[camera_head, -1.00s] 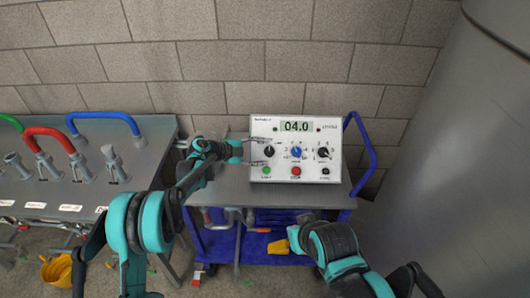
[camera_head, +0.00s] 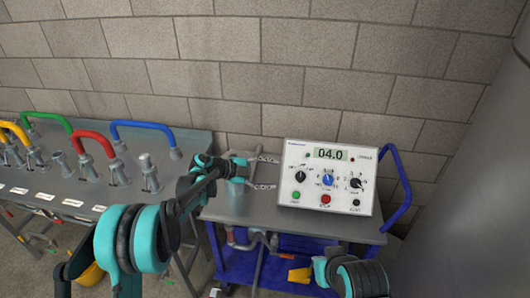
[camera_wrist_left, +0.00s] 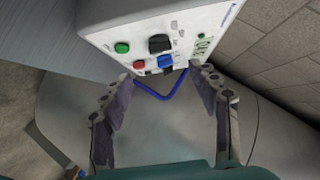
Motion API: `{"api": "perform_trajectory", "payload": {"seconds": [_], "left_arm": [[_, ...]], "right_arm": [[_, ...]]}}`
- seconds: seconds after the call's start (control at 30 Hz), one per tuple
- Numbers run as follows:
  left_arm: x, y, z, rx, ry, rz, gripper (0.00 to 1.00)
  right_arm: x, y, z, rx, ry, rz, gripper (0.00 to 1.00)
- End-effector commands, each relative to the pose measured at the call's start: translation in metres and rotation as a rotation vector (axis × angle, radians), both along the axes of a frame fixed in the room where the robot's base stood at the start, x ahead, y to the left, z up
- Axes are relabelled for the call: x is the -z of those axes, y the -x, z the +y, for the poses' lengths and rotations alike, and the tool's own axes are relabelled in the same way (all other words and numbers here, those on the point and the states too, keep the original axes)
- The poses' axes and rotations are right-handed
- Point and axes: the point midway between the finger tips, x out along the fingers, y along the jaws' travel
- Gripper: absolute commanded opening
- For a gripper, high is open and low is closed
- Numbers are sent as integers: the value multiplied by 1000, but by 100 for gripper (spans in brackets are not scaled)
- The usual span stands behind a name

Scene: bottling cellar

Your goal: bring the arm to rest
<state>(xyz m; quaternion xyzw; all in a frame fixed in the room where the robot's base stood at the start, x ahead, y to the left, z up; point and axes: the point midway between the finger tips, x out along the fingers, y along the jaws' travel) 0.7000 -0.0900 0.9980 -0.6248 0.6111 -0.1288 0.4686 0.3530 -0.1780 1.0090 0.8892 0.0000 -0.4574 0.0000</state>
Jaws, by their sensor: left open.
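My left gripper (camera_head: 272,173) is open and empty, its two fingers spread, just left of the white control box (camera_head: 292,160). It looks apart from the box. The box has a display (camera_head: 331,153) reading 04.0, a black left knob (camera_head: 300,176), a blue middle knob (camera_head: 327,180), a black right knob (camera_head: 356,183), a green button (camera_head: 295,195) and a red button (camera_head: 325,199). In the left wrist view the open fingers (camera_wrist_left: 165,76) point towards the box (camera_wrist_left: 120,30), with nothing between them. My right gripper is out of view; part of the right arm shows at the bottom.
The box stands on a grey-topped cart (camera_head: 250,207) with a blue handle (camera_head: 402,190). On the left, a bench (camera_head: 100,195) carries coloured curved handles and several metal valves. A brick wall (camera_head: 240,60) is behind, a large grey tank (camera_head: 470,200) at the right.

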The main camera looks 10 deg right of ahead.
Motion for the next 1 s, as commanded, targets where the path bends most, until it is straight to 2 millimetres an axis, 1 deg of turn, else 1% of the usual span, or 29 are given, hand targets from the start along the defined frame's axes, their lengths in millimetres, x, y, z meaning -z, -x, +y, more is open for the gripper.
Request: {"api": "perform_trajectory", "payload": {"seconds": [0.1,0.17,0.27,0.37,0.4,0.47,0.5,0.57,0.6,0.63,0.67,0.7,0.73,0.77,0.8,0.87,0.9,0.97,1.0], "left_arm": [[-3,0,0,-4,4,-3,60],[-13,-2,0,-21,23,-17,60],[-52,-9,2,-98,98,-70,60],[-117,-18,16,-247,223,-150,60],[-147,-20,26,-326,279,-183,60],[-190,-22,49,-462,365,-221,60],[-214,-21,69,-559,415,-239,60],[-244,-16,100,-706,482,-252,60],[-258,-10,124,-806,521,-248,60],[-265,-4,141,-881,547,-240,60],[-270,3,159,-957,568,-227,60],[-273,14,183,-1058,592,-202,60],[-272,24,200,-1131,606,-177,60],[-269,35,217,-1204,617,-147,60],[-260,51,238,-1298,625,-99,60],[-240,80,265,-1432,627,-10,60],[-223,102,280,-1515,621,61,60],[-192,136,296,-1624,602,180,60],[-170,160,303,-1682,582,263,60]], "right_arm": [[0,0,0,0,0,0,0],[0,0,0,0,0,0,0],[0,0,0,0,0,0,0],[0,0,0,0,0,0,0],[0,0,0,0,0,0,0],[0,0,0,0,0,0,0],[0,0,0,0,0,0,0],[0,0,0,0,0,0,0],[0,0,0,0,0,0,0],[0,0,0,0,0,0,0],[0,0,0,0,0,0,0],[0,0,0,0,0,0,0],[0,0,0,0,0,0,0],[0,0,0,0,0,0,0],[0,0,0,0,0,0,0],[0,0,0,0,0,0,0],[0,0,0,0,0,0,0],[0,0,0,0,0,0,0],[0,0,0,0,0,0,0]]}}
